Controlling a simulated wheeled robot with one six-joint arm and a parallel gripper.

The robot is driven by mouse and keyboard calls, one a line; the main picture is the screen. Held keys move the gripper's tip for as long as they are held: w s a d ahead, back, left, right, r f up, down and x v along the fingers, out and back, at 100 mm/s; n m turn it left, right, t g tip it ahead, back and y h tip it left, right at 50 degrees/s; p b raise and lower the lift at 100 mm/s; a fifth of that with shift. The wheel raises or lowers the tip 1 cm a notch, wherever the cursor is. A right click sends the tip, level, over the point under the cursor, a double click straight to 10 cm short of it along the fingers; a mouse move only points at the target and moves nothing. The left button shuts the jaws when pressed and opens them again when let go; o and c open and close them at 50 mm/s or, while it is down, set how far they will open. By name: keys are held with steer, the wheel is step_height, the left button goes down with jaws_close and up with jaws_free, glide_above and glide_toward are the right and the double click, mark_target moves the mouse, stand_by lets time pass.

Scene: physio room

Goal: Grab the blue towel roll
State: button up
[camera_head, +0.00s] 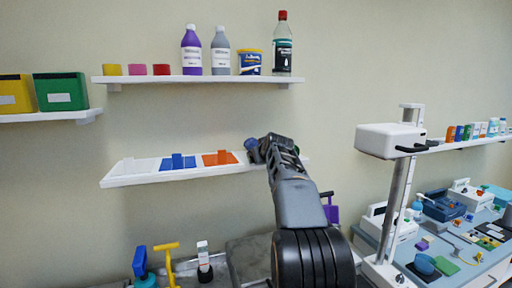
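My gripper (262,148) is at the right end of the lower middle shelf (143,181), seen from behind. A small muted-blue rounded thing (251,145) shows at the gripper's left side; it may be the blue towel roll. Most of it is hidden by the gripper, and I cannot tell whether the fingers touch it or whether they are open or shut. A flat blue item with a raised part (178,162) lies on the same shelf, between a white one (136,166) and an orange one (219,159).
An upper shelf (150,79) with bottles, a tub and small blocks hangs above. Green (61,91) and yellow (15,93) boxes sit on a left shelf. A white device on a post (390,140) and a cluttered table (430,262) stand right.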

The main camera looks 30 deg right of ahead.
steer(key=shift+w, duration=0.15)
steer(key=shift+c, duration=0.5)
steer(key=c, duration=0.6)
steer(key=shift+c, duration=0.2)
